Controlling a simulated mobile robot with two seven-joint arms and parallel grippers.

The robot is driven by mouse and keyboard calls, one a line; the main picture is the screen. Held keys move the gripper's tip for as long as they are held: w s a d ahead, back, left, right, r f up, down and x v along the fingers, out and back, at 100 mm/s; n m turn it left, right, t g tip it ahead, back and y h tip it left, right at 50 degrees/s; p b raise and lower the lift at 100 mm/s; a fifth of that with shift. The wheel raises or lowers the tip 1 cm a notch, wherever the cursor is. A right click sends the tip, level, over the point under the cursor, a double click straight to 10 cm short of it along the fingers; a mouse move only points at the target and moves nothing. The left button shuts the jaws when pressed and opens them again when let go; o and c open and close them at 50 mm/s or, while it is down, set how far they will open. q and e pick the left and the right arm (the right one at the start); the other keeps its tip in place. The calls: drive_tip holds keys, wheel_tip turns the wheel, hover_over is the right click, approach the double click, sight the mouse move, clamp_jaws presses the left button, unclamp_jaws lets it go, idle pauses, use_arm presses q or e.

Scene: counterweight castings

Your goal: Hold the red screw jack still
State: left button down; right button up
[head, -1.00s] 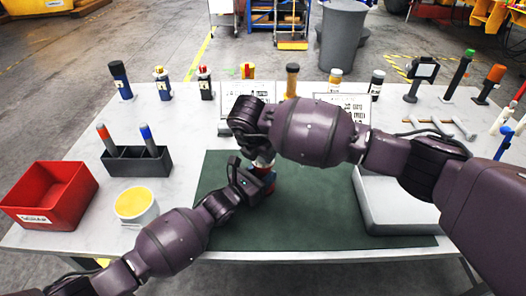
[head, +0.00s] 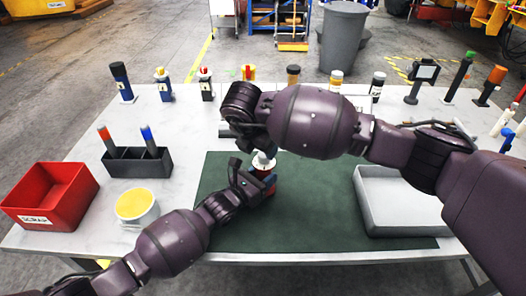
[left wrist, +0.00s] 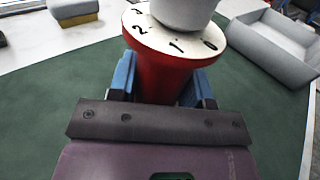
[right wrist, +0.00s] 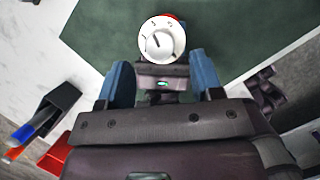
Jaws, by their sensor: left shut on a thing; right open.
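The red screw jack (head: 268,176) stands upright on the green mat (head: 310,205). Its white top shows in the head view. In the left wrist view its red body (left wrist: 160,75) carries a white dial with black numbers 0, 1, 2, and a pale round knob (left wrist: 183,10) on top. My left gripper (head: 258,184) is shut on the red body, blue fingers on both sides. My right gripper (head: 260,148) is open above the jack. In the right wrist view the knob (right wrist: 161,40), with a dark pointer line, lies beyond the open blue fingers, apart from them.
A red scrap bin (head: 50,200), a dark holder with two markers (head: 137,161) and a yellow-topped tub (head: 136,205) stand left. Several cylindrical tools line the back edge. The mat's front is clear.

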drive_tip(key=v, duration=0.7)
drive_tip(key=shift+r, duration=0.25)
use_arm(q)
drive_tip(key=shift+c, duration=2.4)
unclamp_jaws()
